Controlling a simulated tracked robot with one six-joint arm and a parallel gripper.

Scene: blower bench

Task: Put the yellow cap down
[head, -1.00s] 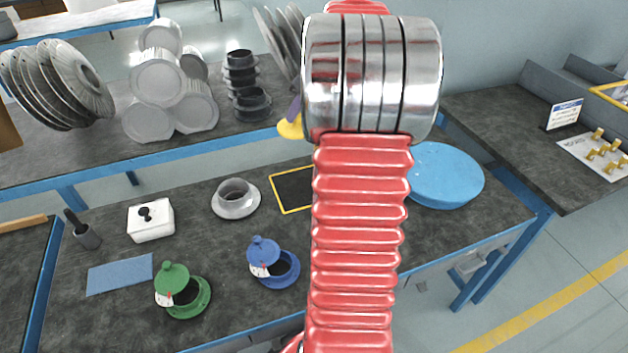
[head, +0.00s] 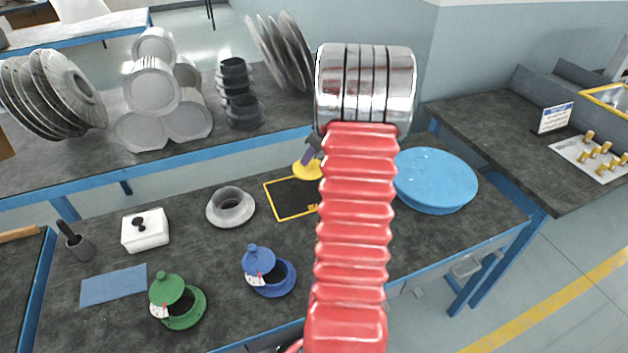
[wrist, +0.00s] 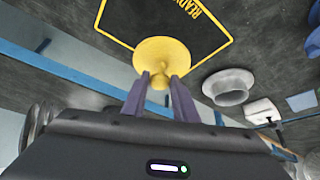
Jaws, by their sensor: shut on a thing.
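The yellow cap (wrist: 163,59) is a round disc with a small knob. In the wrist view my gripper (wrist: 160,83) is shut on that knob, with its two purple-grey fingers on either side. In the head view the yellow cap (head: 308,168) shows just left of my red arm, at the back edge of a black mat with a yellow border (head: 289,198). The mat (wrist: 150,25) also shows beyond the cap in the wrist view, with lettering on it. I cannot tell whether the cap touches the mat or hangs above it. My arm hides part of the mat's right side.
A grey flanged ring (head: 231,207) stands left of the mat. A blue round disc (head: 436,180) lies right of my arm. Blue (head: 268,272) and green (head: 178,301) lidded flanges stand in front. A shelf with stacked parts (head: 160,100) runs behind.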

